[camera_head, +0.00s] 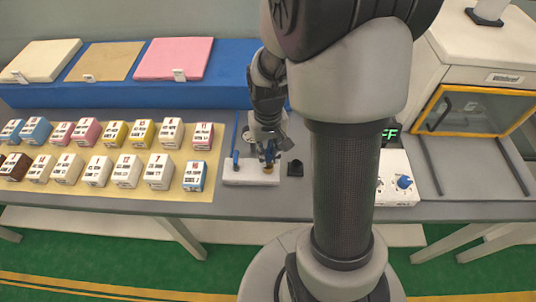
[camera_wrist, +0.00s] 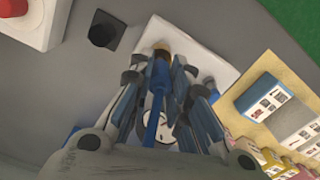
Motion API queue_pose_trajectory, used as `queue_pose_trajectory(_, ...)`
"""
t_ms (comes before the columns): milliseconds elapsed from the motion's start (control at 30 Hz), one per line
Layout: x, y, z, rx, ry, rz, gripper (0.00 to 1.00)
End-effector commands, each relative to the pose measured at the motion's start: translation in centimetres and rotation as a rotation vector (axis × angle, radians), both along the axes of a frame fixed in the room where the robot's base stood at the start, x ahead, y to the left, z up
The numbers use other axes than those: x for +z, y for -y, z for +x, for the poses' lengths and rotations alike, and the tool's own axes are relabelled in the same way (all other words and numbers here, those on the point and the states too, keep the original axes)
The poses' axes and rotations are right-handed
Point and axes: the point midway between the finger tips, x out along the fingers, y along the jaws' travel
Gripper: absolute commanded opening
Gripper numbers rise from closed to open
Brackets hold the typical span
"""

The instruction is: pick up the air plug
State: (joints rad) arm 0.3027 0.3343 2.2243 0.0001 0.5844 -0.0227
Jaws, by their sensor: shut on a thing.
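The air plug (camera_wrist: 155,95) is a slim blue piece between the fingers of my gripper (camera_wrist: 158,75) in the wrist view. Its far end meets a brass-coloured fitting (camera_wrist: 161,47) at the edge of a white block (camera_wrist: 205,45). In the head view my gripper (camera_head: 269,152) points down at the right part of the white block (camera_head: 247,178), right over the brass fitting (camera_head: 268,168). My gripper is shut on the plug. The fingers hide part of it, and I cannot tell whether it still sits in the fitting. Another blue piece (camera_head: 235,160) stands on the block's left part.
A small black holder (camera_head: 294,174) stands just right of the block. A tan mat (camera_head: 120,193) with several labelled boxes lies to the left. A white box with a blue knob (camera_head: 404,182) and a yellow-framed cabinet (camera_head: 465,108) are to the right. A blue bench (camera_head: 225,75) runs behind.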

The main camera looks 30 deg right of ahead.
Motion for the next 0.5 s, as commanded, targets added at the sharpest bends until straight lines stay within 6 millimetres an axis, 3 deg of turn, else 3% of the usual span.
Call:
queue_pose_trajectory(300,9.6,0.1,0.2,0.000,0.009,-0.002,0.00)
queue_pose_trajectory(500,14.3,0.0,0.1,0.000,0.005,-0.001,0.00)
